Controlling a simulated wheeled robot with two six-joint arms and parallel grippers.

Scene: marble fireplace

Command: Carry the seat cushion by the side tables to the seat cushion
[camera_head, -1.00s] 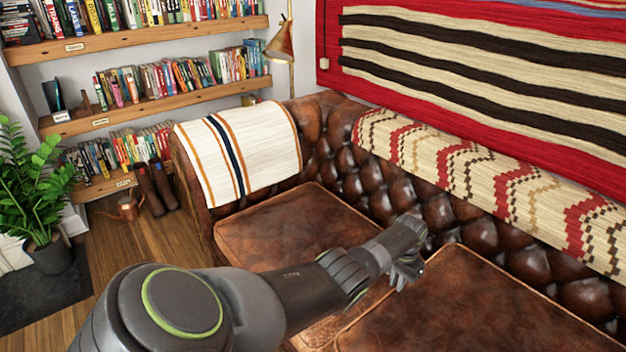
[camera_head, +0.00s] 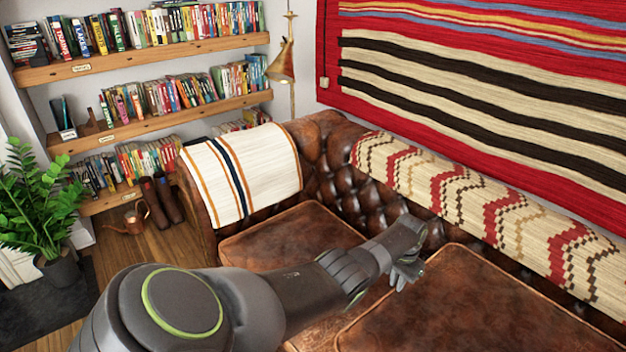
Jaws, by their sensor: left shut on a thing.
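Two brown leather seat cushions lie on the tufted leather sofa: one at the left (camera_head: 285,234), one at the right (camera_head: 470,305). My left arm crosses in front of the left cushion and hides part of it. My left gripper (camera_head: 405,274) points down in front of the gap between the two cushions, near the right cushion's left edge. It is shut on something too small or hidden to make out. I cannot tell whether it touches the sofa. My right gripper is not in view.
A striped white throw (camera_head: 242,175) covers the sofa's left arm; a patterned blanket (camera_head: 480,205) lies along its back. A potted plant (camera_head: 40,215), copper watering can (camera_head: 133,218) and boots (camera_head: 160,203) stand left. Bookshelves (camera_head: 150,125) line the wall. Some wooden floor (camera_head: 165,248) is bare.

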